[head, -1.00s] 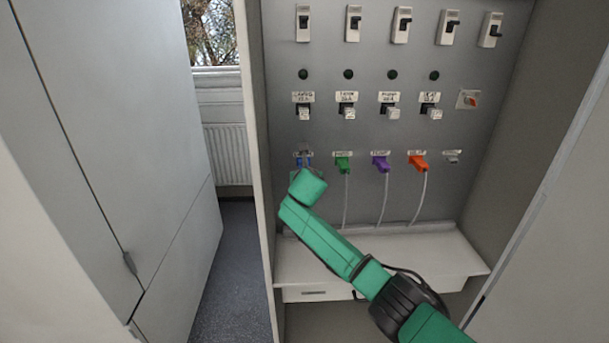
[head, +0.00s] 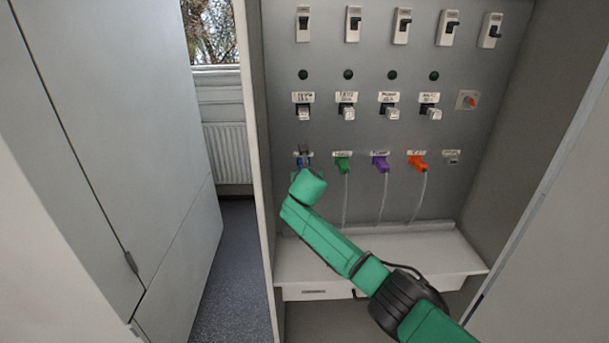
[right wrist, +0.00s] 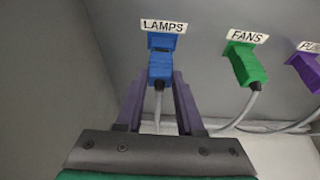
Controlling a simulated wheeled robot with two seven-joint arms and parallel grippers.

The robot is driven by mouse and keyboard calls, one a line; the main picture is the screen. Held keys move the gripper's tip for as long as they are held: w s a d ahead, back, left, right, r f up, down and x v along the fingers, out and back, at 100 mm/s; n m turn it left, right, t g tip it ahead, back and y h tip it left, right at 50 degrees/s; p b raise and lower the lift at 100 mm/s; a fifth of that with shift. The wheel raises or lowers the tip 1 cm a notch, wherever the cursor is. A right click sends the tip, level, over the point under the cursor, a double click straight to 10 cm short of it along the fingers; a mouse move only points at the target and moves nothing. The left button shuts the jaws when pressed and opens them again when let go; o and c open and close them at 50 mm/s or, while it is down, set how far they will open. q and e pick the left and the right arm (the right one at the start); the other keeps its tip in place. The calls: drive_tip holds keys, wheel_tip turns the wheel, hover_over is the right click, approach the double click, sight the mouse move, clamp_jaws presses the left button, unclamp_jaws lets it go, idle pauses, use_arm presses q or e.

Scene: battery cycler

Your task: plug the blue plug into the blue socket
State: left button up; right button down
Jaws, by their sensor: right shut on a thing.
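The blue plug (right wrist: 160,74) is between the two purple-grey fingers of my right gripper (right wrist: 159,82), which is shut on it. Its grey cable hangs down between the fingers. The blue socket (right wrist: 162,41) is on the grey panel under the LAMPS label. The plug is in line below the socket and very close to it, with a darker patch between them. I cannot tell how deep the plug sits. In the head view, a bit of blue (head: 303,162) shows above my green right wrist, which hides most of the plug and the gripper. My left gripper is not in view.
To the right on the panel are a green plug (head: 343,164), a purple plug (head: 381,163) and an orange plug (head: 417,163), with hanging cables. The cabinet's left side wall (head: 256,150) is close to the blue socket. A white ledge (head: 410,256) lies below.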

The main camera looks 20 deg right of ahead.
drive_tip(key=shift+w+d, duration=0.15)
drive_tip(key=shift+w, duration=0.35)
drive_tip(key=shift+c, duration=2.2)
unclamp_jaws()
drive_tip(key=shift+s, duration=0.1)
